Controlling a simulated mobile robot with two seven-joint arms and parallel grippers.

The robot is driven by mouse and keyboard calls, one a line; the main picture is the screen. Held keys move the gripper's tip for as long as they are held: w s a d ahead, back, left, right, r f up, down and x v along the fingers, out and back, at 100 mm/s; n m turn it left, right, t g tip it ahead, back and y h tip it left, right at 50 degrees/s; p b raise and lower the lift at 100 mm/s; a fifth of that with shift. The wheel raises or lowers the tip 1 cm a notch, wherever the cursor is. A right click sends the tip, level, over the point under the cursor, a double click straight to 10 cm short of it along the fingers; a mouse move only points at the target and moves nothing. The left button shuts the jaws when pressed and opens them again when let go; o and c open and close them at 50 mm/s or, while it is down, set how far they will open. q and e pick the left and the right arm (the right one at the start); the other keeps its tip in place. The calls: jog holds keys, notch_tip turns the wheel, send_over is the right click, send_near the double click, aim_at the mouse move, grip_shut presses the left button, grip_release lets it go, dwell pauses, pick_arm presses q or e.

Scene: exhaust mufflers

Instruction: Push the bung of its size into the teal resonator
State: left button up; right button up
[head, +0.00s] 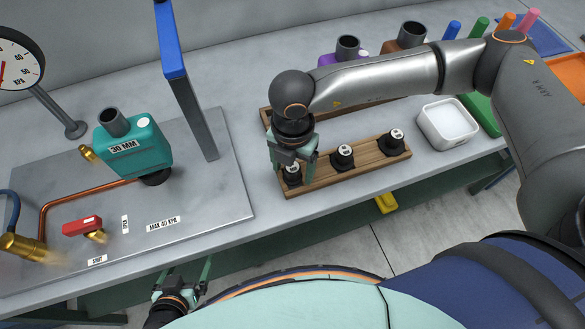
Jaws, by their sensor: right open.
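The teal resonator (138,148), labelled 30 MM, stands on the metal plate at the left, with a grey pipe stub (114,122) on top. A wooden rack (330,178) holds three black bungs with white-marked tops: a left one (292,180), a middle one (342,160) and a right one (392,147). Their size marks are too small to read. My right gripper (293,166) points down, open, over the left bung and partly hides it. I cannot tell whether it touches the bung. My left gripper (187,277) is open and empty, low at the table's front edge.
A blue-topped post (190,90) stands between the resonator and rack. A pressure gauge (16,62), a red valve block (82,226) and brass fittings (22,246) are at the left. Purple (328,60) and brown (405,44) resonators stand behind my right arm. A white tray (447,130) is right of the rack.

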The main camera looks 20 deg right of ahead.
jog(key=shift+c, duration=0.2)
grip_shut()
dwell(0.6)
